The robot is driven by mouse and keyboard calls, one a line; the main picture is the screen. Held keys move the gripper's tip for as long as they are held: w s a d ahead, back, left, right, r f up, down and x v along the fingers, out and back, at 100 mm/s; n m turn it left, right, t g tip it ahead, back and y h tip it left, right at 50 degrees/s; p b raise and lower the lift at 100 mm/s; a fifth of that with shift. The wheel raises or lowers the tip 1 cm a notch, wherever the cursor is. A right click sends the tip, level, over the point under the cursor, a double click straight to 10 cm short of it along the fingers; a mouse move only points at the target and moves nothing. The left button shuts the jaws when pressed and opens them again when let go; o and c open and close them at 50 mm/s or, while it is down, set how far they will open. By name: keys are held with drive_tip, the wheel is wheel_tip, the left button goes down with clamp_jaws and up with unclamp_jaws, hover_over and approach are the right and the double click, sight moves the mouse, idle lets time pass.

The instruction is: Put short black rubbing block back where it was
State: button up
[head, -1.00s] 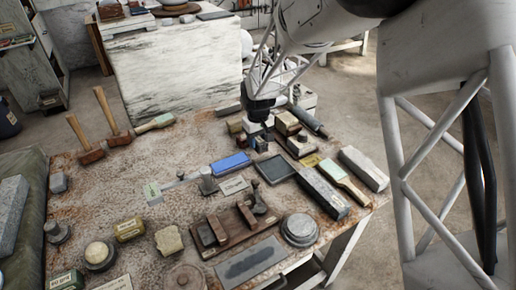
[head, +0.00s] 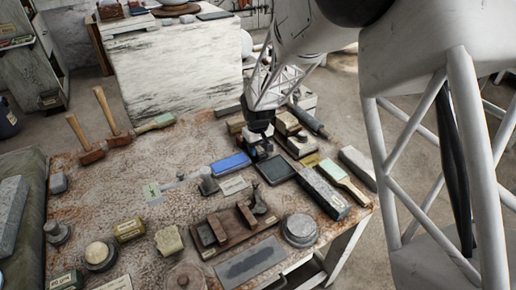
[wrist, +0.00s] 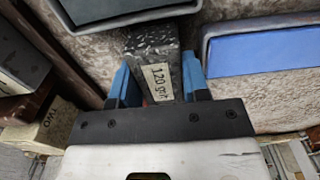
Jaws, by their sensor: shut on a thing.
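The short black rubbing block (wrist: 152,50) is dark and speckled, with a pale "120 grit" label, in the wrist view. My gripper (wrist: 158,84) is shut on it, one blue finger at each side. In the head view my gripper (head: 259,149) is low over the back right part of the workbench (head: 140,180), just behind a dark framed plate (head: 275,169) and right of a blue stone (head: 230,163). The block is mostly hidden there by the gripper. I cannot tell whether it touches the bench.
The blue stone in its grey holder is close on the right in the wrist view (wrist: 265,48). A block marked "TWO" (wrist: 57,124) is on the left. Several blocks crowd the gripper in the head view. Bare bench lies farther left.

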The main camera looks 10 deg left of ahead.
sight(258, 147)
drive_tip(key=shift+f, duration=0.1)
drive_tip(key=o, duration=0.7)
wheel_tip(258, 147, up, 12)
idle(0.7)
idle(0.7)
